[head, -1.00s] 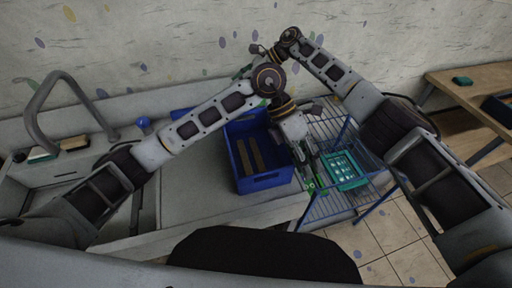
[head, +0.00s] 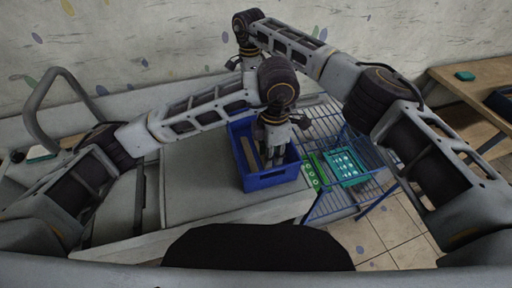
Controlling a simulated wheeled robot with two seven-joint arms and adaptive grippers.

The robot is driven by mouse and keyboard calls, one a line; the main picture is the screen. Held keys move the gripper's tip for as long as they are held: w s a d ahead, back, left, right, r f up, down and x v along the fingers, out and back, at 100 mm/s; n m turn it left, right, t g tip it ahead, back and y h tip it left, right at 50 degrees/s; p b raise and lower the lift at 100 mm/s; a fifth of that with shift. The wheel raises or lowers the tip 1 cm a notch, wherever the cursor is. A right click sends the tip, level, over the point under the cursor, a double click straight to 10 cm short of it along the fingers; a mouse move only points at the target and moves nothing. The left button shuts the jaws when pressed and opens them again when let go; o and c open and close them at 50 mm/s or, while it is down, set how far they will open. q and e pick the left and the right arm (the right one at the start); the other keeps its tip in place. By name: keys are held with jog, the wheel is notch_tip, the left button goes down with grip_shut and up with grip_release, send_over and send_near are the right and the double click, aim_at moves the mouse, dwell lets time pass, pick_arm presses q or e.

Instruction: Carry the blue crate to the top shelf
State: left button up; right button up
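The blue crate (head: 270,181) sits on the grey counter at its right end, beside the wire rack. A brown bar (head: 246,155) stands inside it. My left gripper (head: 273,153) points down into the crate, its fingers low between the walls; whether they are open or shut on something is unclear. My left arm hides the crate's far side. My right arm reaches up and over to the back wall. Its gripper (head: 236,63) hangs there behind the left arm, mostly hidden. Which surface is the top shelf is unclear.
A blue wire rack (head: 330,203) stands right of the counter, holding a green board (head: 314,173) and a teal tray (head: 346,167). Tiled floor (head: 396,230) lies between.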

aim_at(268, 178)
pick_arm(q)
jog(key=shift+f, duration=0.15)
pick_arm(e)
jog(key=shift+f, duration=0.15)
